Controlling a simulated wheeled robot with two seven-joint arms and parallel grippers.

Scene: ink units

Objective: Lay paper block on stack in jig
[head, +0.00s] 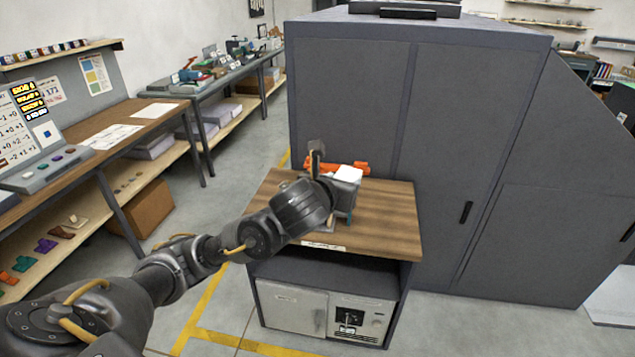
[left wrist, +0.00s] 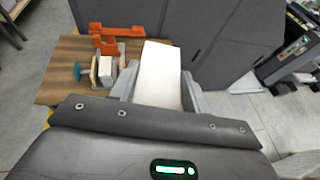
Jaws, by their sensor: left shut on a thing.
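My left gripper (head: 343,187) is over the wooden top of the cabinet, shut on a white paper block. In the left wrist view the white paper block (left wrist: 160,68) sits between the two grey fingers (left wrist: 158,88). In the head view it shows as a small white patch (head: 350,173). The jig (left wrist: 107,43) has an orange clamp, upright wooden plates and a teal knob (left wrist: 77,72). A white stack (left wrist: 105,68) stands between its plates, left of the held block. In the head view my gripper hides much of the jig; its orange part (head: 357,168) shows. My right gripper is not in view.
The wooden cabinet top (head: 385,225) is clear at the front right. A tall grey enclosure (head: 380,100) stands right behind it. A workbench (head: 130,125) with papers is to the left, across open floor.

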